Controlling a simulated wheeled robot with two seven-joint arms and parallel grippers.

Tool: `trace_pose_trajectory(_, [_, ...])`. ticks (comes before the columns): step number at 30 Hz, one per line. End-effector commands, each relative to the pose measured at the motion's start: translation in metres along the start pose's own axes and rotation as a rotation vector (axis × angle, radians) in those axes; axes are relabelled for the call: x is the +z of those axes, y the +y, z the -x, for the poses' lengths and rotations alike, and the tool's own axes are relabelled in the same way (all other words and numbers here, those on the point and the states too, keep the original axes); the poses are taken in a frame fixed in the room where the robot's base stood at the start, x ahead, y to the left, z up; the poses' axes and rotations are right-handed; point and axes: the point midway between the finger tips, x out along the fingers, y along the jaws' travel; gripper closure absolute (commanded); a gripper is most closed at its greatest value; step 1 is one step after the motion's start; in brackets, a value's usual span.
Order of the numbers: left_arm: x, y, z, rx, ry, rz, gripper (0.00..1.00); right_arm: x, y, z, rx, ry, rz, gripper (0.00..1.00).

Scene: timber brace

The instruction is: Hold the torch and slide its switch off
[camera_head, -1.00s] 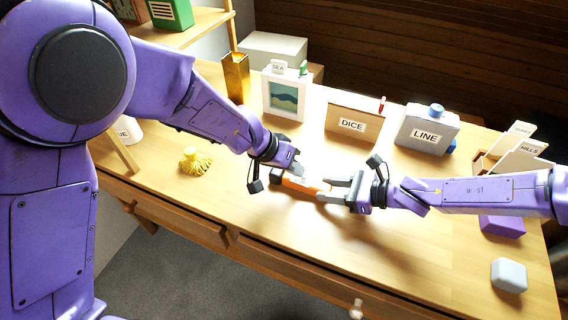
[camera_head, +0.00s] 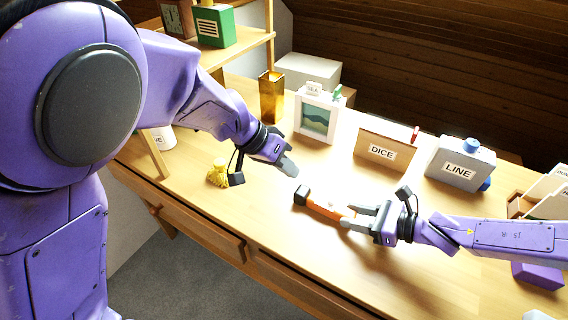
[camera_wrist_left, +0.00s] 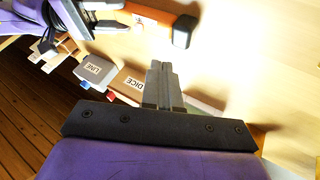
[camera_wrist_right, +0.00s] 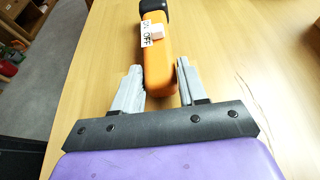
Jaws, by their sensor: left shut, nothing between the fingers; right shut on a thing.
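The torch (camera_head: 326,209) is orange with a black head (camera_head: 301,195), which points left, away from my right gripper. My right gripper (camera_head: 361,217) is shut on the torch's body, low over the table. In the right wrist view the torch (camera_wrist_right: 157,62) runs between the two fingers. A white ON/OFF label (camera_wrist_right: 146,36) and a small pale switch (camera_wrist_right: 157,32) show on it. The switch looks nearest the OFF word, but its exact position is hard to tell. My left gripper (camera_head: 291,169) is shut and empty, behind the torch's head and apart from it.
Behind stand a DICE box (camera_head: 386,153), a LINE box (camera_head: 460,163), a picture frame (camera_head: 316,117) and a gold vase (camera_head: 271,97). A yellow object (camera_head: 218,174) lies left, near the table's front edge. The table between the torch and the boxes is clear.

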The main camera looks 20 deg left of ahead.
Motion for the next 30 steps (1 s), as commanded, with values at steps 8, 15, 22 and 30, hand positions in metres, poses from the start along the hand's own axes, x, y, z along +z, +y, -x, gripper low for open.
trace_pose_trajectory(8, [0.001,0.000,0.016,0.000,-0.001,0.002,1.00,0.001,0.000,0.000,0.000,-0.001,0.001,0.94])
trace_pose_trajectory(15, [0.000,0.000,0.015,0.000,-0.001,0.001,1.00,0.001,0.000,0.000,0.000,-0.001,0.001,0.28])
trace_pose_trajectory(22, [0.000,0.000,0.015,0.000,-0.001,0.001,1.00,0.001,0.000,0.000,0.000,-0.001,0.001,0.28])
trace_pose_trajectory(30, [0.000,0.000,0.015,0.001,-0.001,0.001,1.00,0.002,-0.002,0.040,-0.006,-0.003,0.004,0.28])
